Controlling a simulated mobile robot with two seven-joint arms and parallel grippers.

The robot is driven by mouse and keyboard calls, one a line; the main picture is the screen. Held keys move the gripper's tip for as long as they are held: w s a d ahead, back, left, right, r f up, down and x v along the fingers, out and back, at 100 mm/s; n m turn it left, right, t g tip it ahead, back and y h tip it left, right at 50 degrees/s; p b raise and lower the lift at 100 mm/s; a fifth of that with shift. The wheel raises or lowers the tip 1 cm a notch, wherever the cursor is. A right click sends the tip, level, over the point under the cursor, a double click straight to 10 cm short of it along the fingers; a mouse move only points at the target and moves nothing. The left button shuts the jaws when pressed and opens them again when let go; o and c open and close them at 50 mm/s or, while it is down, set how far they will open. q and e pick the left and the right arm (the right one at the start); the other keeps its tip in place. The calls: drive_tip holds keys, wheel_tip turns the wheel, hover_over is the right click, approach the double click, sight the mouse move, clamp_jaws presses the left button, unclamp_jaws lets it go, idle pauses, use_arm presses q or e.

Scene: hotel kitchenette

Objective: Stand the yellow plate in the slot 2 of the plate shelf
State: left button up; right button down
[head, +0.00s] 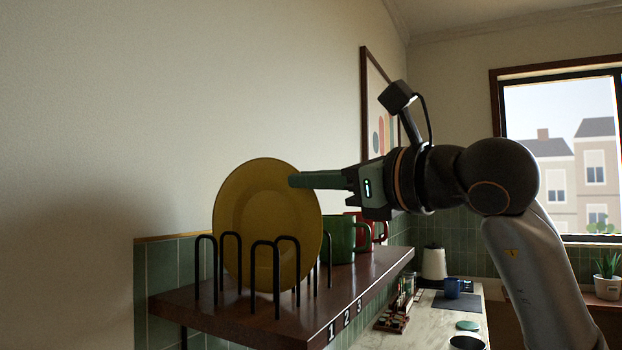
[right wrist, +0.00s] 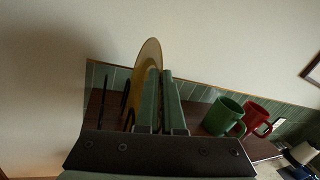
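The yellow plate (head: 258,215) stands upright on the dark brown plate shelf (head: 235,318), its face turned toward the head camera. Black wire hoops (head: 288,262) stand in front of it and others partly behind it, which looks like slot 2. Whether its lower rim touches the board is hard to tell. My right gripper (head: 300,180) reaches in from the right, with one green finger across the plate's upper right rim. In the right wrist view the plate (right wrist: 150,52) runs between the two close-set fingers (right wrist: 162,100), which look shut on it. My left gripper is not in view.
White numbers 1, 2 and 3 (head: 345,320) mark the shelf's front edge. A green mug (head: 341,240) and a red mug (head: 379,228) stand farther along the shelf, close beyond the plate. The counter (head: 425,318) below holds a kettle (head: 434,263) and a blue mug (head: 452,287).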

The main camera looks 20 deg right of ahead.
drive_tip(key=c, duration=1)
unclamp_jaws()
drive_tip(key=shift+o, duration=0.2)
drive_tip(key=shift+f, duration=0.1)
drive_tip(key=b+v, duration=0.2)
drive_tip(key=v, duration=1)
drive_tip(key=shift+s, duration=0.35)
